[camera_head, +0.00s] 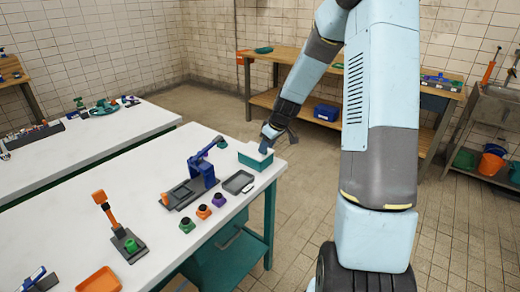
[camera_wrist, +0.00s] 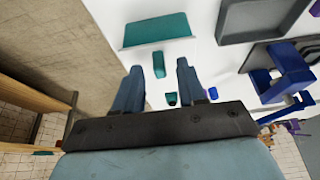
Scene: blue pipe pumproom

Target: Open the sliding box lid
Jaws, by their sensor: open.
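The sliding box (camera_head: 255,161) sits on the white table's far right corner, with teal walls and a pale top. In the wrist view a flat teal panel (camera_wrist: 156,29) shows at the top, and a small upright teal block (camera_wrist: 158,64) stands out below it. I cannot tell for sure which of these belongs to the lid. My gripper (camera_wrist: 159,67) is open, its two blue-grey fingers apart on either side of the small block, with nothing clamped. In the head view my gripper (camera_head: 267,146) is just above the box's far side and hides part of it.
A blue clamp-like device (camera_head: 203,170) stands left of the box. A grey tray (camera_head: 239,182) lies in front of it, and several coloured knobs (camera_head: 204,211) stand nearer. An orange-topped lever (camera_head: 107,212) and an orange tray (camera_head: 99,281) are at the near left. The floor lies beyond the table's right edge.

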